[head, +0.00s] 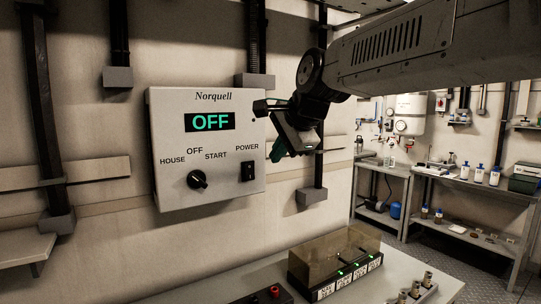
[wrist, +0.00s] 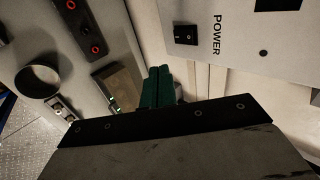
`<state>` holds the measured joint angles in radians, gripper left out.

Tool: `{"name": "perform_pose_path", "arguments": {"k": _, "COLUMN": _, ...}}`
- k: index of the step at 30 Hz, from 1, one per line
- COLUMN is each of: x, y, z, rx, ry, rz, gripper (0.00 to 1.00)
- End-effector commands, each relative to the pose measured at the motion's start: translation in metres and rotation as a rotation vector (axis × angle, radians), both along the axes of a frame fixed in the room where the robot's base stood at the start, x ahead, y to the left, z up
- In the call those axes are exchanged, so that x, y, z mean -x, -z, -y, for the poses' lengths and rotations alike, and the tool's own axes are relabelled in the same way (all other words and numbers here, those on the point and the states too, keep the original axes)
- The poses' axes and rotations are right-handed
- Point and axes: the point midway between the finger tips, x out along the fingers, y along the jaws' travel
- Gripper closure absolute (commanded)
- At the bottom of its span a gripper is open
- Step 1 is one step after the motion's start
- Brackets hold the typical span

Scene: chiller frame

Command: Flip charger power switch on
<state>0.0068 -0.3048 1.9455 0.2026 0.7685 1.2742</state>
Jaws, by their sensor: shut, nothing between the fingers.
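The charger is a pale wall box (head: 228,110) marked Norquell, with a display (head: 210,122) reading OFF in green. Its power switch (head: 248,171) is a small black rocker under the word POWER at the right of the panel. The switch also shows at the top of the wrist view (wrist: 186,34). My gripper (head: 279,154) is to the right of the box in the head view, with green fingers shut and empty. In the wrist view the fingers (wrist: 159,72) are closed together, below and left of the switch and apart from it.
A black rotary knob (head: 198,179) sits left of the switch, among HOUSE, OFF and START. Below is a bench (head: 212,287) with a clear-covered box (head: 328,252) with green lights and a dark unit (head: 264,297) with red terminals. Shelving (head: 470,185) stands at right.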

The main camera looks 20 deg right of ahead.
Motion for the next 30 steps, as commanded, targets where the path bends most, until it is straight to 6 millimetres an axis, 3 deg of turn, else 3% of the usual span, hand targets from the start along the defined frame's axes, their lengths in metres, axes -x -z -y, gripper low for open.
{"name": "perform_pose_path", "arguments": {"k": 11, "x": -0.01, "y": 0.008, "z": -0.002, "rx": 0.0, "ry": 0.0, "rz": 0.002, "gripper": 1.0}}
{"name": "perform_pose_path", "arguments": {"k": 24, "x": -0.069, "y": 0.074, "z": -0.014, "rx": 0.0, "ry": 0.0, "rz": 0.0, "gripper": 1.0}}
{"name": "perform_pose_path", "arguments": {"k": 30, "x": -0.097, "y": 0.075, "z": -0.02, "rx": 0.0, "ry": -0.001, "rz": 0.003, "gripper": 1.0}}
